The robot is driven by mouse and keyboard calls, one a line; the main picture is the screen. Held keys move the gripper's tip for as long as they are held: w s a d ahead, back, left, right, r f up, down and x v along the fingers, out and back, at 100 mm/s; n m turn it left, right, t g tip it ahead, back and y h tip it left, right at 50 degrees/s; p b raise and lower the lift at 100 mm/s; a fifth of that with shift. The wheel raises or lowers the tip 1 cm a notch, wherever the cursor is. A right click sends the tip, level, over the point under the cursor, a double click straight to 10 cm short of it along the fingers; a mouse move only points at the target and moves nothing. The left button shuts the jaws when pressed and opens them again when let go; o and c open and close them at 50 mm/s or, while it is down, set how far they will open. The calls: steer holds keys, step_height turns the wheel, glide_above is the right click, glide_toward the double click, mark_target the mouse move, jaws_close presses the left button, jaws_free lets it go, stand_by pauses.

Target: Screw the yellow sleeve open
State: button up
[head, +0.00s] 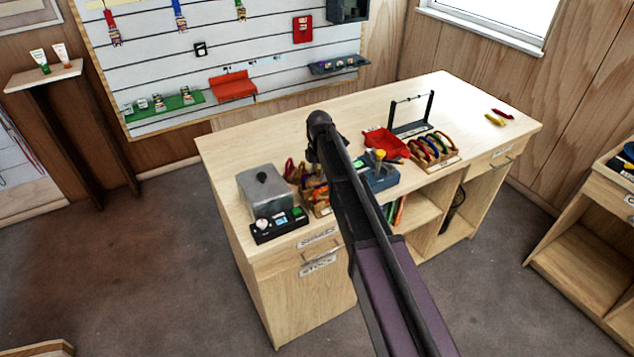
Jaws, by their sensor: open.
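A small upright yellow piece (379,155), possibly the yellow sleeve, stands on a blue-grey block (384,179) near the front edge of the workbench, just right of my arm. It is too small to tell whether the sleeve is screwed open or shut. My dark arm reaches up from the bottom right across the bench front, its far end left of the block. I cannot make out my gripper's fingers; they seem hidden behind the arm. No contact with the yellow piece shows.
On the workbench (259,146) are a grey box (265,190), a black device (279,226), coloured carabiners partly behind my arm, a red tray (386,143), a carabiner rack (434,149) and a black stand (411,113). Yellow (494,120) and red (502,113) pieces lie far right. The back left is clear.

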steer(key=shift+w+a, duration=0.35)
steer(key=shift+w, duration=0.15)
stand_by(0.3)
steer(key=shift+r+p, duration=1.35)
steer(key=shift+p, duration=0.05)
steer(key=shift+s, duration=0.1)
stand_by(0.4)
steer(key=shift+s+d, duration=0.45)
steer(key=shift+s, duration=0.1)
steer(key=shift+a+f+b, duration=0.1)
steer(key=shift+f+b, duration=1.3)
steer(key=shift+b, duration=0.05)
steer(key=shift+w+a, duration=0.4)
steer(key=shift+w, duration=0.25)
steer(key=shift+r+p, duration=1.45)
